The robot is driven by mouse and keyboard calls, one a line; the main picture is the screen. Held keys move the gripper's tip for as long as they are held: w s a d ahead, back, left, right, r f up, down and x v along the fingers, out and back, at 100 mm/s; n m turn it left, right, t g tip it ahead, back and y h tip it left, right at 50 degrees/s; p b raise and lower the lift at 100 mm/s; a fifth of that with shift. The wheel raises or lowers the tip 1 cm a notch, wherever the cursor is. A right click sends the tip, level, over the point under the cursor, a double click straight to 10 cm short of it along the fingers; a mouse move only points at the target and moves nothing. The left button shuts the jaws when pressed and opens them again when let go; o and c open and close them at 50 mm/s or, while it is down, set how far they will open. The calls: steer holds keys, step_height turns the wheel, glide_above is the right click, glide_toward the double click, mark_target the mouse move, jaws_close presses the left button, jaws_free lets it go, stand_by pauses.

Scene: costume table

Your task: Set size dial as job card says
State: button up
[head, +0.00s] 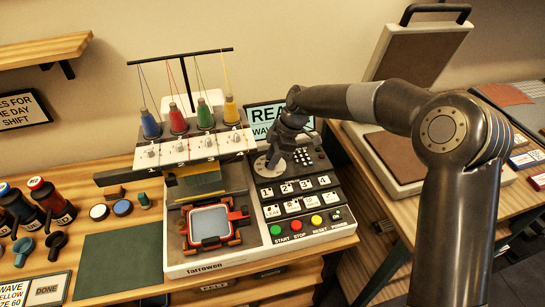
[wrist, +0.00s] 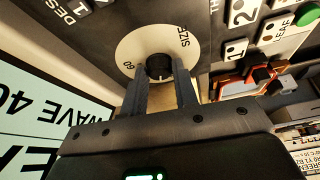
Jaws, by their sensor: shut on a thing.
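The size dial is a pale round plate (wrist: 135,48) with a dark knob (wrist: 160,66) at its centre. My gripper (wrist: 161,75) is shut on the knob, one finger on each side. In the head view my gripper (head: 277,155) comes down on the dial plate (head: 262,168) and hides the knob. The job card (head: 14,293) at the lower left reads WAVE, YELLOW, SIZE 60, its left edge cut off. The machine's screen (wrist: 45,130) shows WAVE 40 in the wrist view.
The embroidery machine (head: 240,255) has coloured thread cones above, number buttons beside the dial, and START, STOP and RESET buttons in front. A hoop (head: 209,224) lies on its bed. A heat press (head: 400,160) stands to the right. A green mat (head: 118,262) lies clear at left.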

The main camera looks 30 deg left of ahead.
steer(key=m+t, duration=0.1)
steer(key=m, duration=0.3)
steer(key=shift+s+y, duration=0.1)
steer(key=shift+y, duration=0.2)
steer(key=m+t, duration=0.2)
steer(key=m, duration=0.2)
steer(key=shift+s, duration=0.2)
steer(key=m, duration=0.2)
steer(key=m+t, duration=0.1)
steer(key=m, duration=0.1)
steer(key=m+t, duration=0.1)
steer(key=shift+s+m, duration=0.25)
steer(key=shift+m, duration=0.15)
steer(key=shift+a+m+t+h, duration=0.1)
steer(key=shift+m+t+h, duration=0.45)
steer(key=shift+m, duration=1.35)
steer(key=o, duration=1)
steer(key=shift+r, duration=0.1)
